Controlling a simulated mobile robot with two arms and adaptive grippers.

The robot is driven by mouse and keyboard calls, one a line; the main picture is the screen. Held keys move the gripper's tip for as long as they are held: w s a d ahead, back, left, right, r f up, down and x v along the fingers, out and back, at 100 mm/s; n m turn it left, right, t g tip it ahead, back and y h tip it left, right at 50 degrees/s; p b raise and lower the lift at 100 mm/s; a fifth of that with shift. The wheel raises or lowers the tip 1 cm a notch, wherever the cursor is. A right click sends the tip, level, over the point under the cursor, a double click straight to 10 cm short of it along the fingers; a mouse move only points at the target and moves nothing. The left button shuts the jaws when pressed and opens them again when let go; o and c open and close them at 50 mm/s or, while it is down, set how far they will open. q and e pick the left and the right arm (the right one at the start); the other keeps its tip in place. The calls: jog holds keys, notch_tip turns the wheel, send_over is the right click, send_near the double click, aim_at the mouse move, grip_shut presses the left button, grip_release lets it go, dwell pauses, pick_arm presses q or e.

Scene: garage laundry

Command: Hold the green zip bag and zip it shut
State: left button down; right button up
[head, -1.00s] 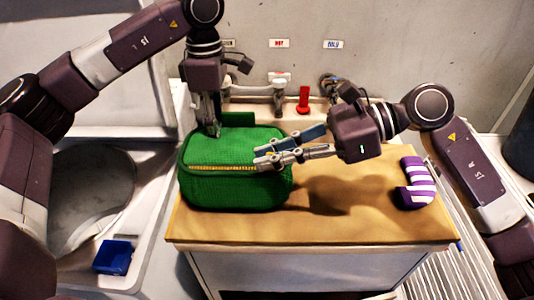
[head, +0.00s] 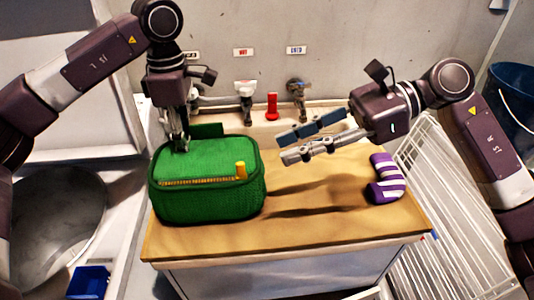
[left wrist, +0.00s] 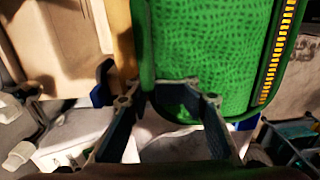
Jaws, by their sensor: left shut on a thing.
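The green zip bag (head: 208,195) stands on the brown worktop, with a yellow zip (head: 200,182) along its upper front. The yellow zip pull (head: 241,170) stands up at the zip's right end. My left gripper (head: 181,146) points down at the bag's back left edge and is shut on it. In the left wrist view, the bag's green top (left wrist: 205,45) fills the upper middle, with its edge between my left fingers (left wrist: 167,100). My right gripper (head: 284,147) is open and empty, to the right of the bag and apart from the pull.
A purple and white striped item (head: 385,178) lies at the worktop's right side. Taps (head: 246,103) and a red object (head: 272,106) are behind. A white rack (head: 435,215) stands right. The worktop (head: 320,220) is clear between bag and striped item.

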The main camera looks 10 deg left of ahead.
pick_arm(q)
jog(key=shift+a+f, duration=0.1)
jog(key=shift+f, duration=0.25)
pick_arm(e)
jog(key=shift+v, duration=1.2)
pick_arm(q)
jog(key=c, duration=2)
grip_release()
jog(key=o, duration=0.6)
jog(key=shift+w+a, duration=0.1)
jog(key=shift+w, duration=0.1)
jog(key=shift+o, duration=0.2)
pick_arm(e)
jog(key=shift+w+a+f, duration=0.1)
jog(key=shift+w+a, duration=0.05)
pick_arm(q)
jog(key=shift+s+r, duration=0.1)
jog(key=shift+r, duration=0.05)
